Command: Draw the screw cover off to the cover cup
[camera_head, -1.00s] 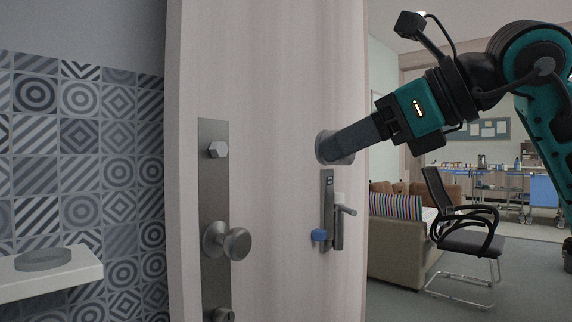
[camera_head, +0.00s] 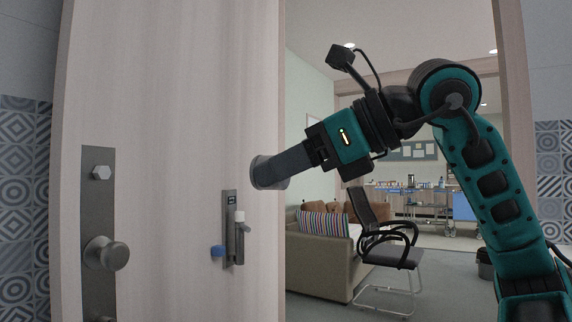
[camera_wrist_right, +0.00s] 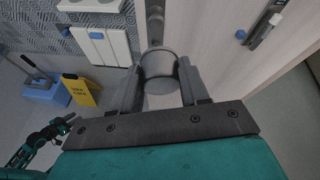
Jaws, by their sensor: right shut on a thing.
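My right gripper (camera_head: 288,164) is shut on a grey round cap, taken to be the screw cover (camera_head: 264,173). The cap is in front of the door's right edge in the head view. In the right wrist view the cap (camera_wrist_right: 160,66) is squeezed between the two fingers, with the gripper (camera_wrist_right: 162,88) on both its sides. I cannot tell whether the cap touches anything beyond it. A dark teal-and-black part, seemingly my left arm and gripper (camera_wrist_right: 62,128), shows small at the lower left of the wrist view; its jaws are unclear. I cannot make out the cover cup.
The pale door (camera_head: 170,120) bears a round knob (camera_head: 108,253) and a small latch with a blue tab (camera_head: 238,235). Beyond its right edge are a sofa (camera_head: 318,255) and an office chair (camera_head: 385,245). A yellow floor sign (camera_wrist_right: 82,90) and white furniture (camera_wrist_right: 104,42) show in the wrist view.

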